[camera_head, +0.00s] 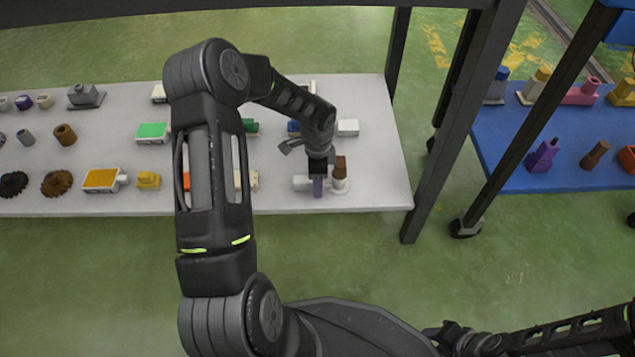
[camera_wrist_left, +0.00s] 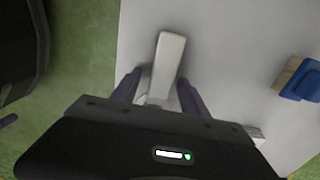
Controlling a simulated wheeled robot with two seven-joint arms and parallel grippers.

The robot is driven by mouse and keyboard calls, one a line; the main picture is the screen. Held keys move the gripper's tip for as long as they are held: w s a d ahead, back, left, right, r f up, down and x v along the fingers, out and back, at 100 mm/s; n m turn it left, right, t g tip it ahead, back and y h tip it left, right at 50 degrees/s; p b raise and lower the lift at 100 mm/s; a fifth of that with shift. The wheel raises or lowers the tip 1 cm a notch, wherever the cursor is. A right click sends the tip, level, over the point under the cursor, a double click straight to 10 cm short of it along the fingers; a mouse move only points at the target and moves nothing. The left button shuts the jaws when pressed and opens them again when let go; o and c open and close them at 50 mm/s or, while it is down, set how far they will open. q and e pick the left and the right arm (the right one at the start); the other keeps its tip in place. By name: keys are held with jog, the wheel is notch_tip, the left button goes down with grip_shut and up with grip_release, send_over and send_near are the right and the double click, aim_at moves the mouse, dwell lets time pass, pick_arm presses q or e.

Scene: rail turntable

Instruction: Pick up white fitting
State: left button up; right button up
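The white fitting (camera_wrist_left: 168,62) shows in the left wrist view as a pale elongated block lying on the grey table. Its near end lies between the two dark purple fingers of my left gripper (camera_wrist_left: 158,92), which stand apart with a gap on each side. In the head view the gripper (camera_head: 318,188) is down at the table's front right part. My right gripper (camera_head: 447,333) seems to be at the bottom right, dark and unclear, away from the table.
A brown-and-white piece (camera_head: 340,172) stands close on the gripper's right. A blue-and-tan piece (camera_wrist_left: 302,80) lies to the right in the wrist view. Several fittings fill the grey table (camera_head: 385,150). A dark post (camera_head: 440,140) and a blue table (camera_head: 500,180) stand to the right.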

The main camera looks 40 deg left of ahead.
pick_arm(q)
grip_shut()
dwell(0.3)
jog(key=shift+r, duration=0.1)
notch_tip(320, 180, up, 10)
jog(key=p, duration=0.5)
dwell(0.8)
